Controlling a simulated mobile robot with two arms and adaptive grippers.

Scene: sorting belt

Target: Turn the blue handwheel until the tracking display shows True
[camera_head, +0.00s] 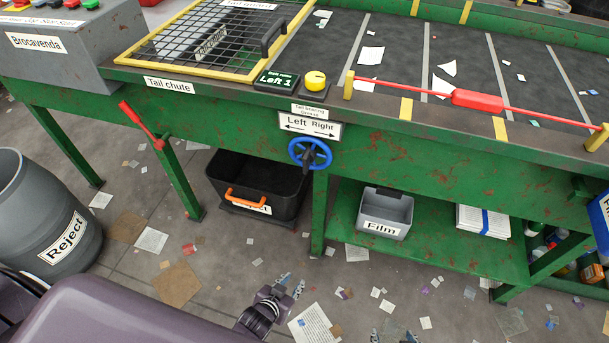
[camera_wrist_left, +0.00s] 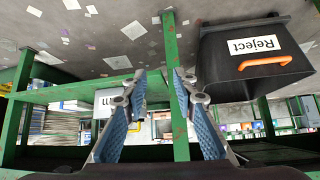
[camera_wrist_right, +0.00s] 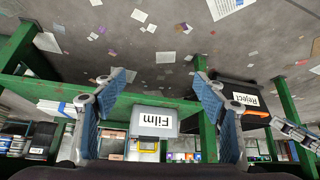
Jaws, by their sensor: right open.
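The blue handwheel (camera_head: 310,153) is on the green front of the belt frame, below a "Left Right" arrow plate (camera_head: 310,125). The tracking display (camera_head: 278,81), on the frame's top edge, reads "Left 1" in green. My left gripper (camera_head: 290,286) is low in front of the frame, below the handwheel and apart from it. In the left wrist view its blue-padded fingers (camera_wrist_left: 158,88) are open and empty. My right gripper (camera_head: 393,337) barely shows at the bottom edge. In the right wrist view its fingers (camera_wrist_right: 160,88) are spread wide and empty. Neither wrist view shows the handwheel.
A yellow knob (camera_head: 315,81) sits beside the display. A red pull cord (camera_head: 477,100) runs along the belt edge. A red lever (camera_head: 142,125) sticks out at left. A black reject bin (camera_head: 285,195) and grey Film bin (camera_head: 385,213) stand below; a grey Reject barrel (camera_head: 25,205) is left.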

